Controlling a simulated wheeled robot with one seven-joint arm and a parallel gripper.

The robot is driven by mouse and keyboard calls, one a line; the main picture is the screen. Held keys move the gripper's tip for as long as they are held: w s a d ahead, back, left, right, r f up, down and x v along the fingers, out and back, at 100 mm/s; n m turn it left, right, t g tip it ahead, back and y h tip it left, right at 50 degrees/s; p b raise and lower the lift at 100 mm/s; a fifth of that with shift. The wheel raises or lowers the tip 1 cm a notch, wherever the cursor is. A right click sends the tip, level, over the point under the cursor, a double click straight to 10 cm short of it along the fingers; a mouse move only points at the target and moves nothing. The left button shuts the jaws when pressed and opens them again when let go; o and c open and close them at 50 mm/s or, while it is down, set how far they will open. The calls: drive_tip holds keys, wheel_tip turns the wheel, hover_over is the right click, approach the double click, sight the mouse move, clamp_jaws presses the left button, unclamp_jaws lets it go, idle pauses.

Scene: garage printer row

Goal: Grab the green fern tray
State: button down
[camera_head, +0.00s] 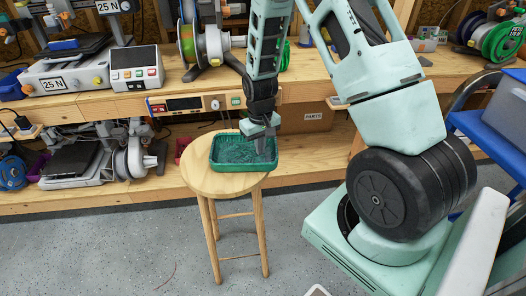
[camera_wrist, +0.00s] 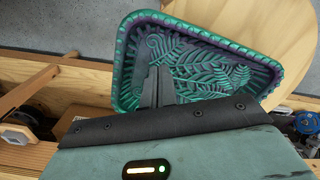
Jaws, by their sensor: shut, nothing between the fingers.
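The green fern tray (camera_head: 231,163) lies on the round seat of a wooden stool (camera_head: 198,179). In the wrist view the tray (camera_wrist: 226,52) shows a raised fern pattern on its floor and a ribbed rim with a purple sheen. My gripper (camera_head: 262,150) points down over the tray's right part in the head view. In the wrist view its fingers (camera_wrist: 157,86) are together and empty, in front of the tray's floor. I cannot tell whether the fingertips touch the tray. My gripper's body hides the tray's near edge in the wrist view.
Behind the stool is a wooden workbench (camera_head: 140,104) with printers, filament spools and a control box (camera_head: 136,68). Its lower shelf (camera_head: 105,192) holds another printer and a cardboard parts box (camera_head: 308,118). A blue cart (camera_head: 488,135) stands at the right. Grey floor is open at the front left.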

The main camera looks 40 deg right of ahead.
wheel_tip(320, 180, up, 8)
drive_tip(key=shift+s+f, duration=0.15)
drive_tip(key=c, duration=1.9)
unclamp_jaws()
drive_tip(key=shift+r, duration=0.35)
drive_tip(key=o, duration=0.4)
drive_tip(key=s+d+r+m+p, duration=0.1)
drive_tip(key=d+r+m, duration=0.3)
drive_tip(key=r, duration=0.4)
drive_tip(key=shift+s+m+p, duration=0.2)
drive_tip(key=shift+m+p, duration=0.35)
drive_tip(key=shift+m, duration=0.35)
hover_over(276, 147)
drive_tip(key=f, duration=1.2)
drive_tip(key=shift+w+a+b, duration=0.1)
drive_tip(key=shift+a+b, duration=0.15)
drive_tip(key=shift+b, duration=0.15)
drive_tip(key=shift+s+d+f, duration=0.1)
drive_tip(key=shift+f, duration=1.25)
drive_tip(key=shift+s+d+f, duration=0.1)
drive_tip(key=shift+f, duration=1.2)
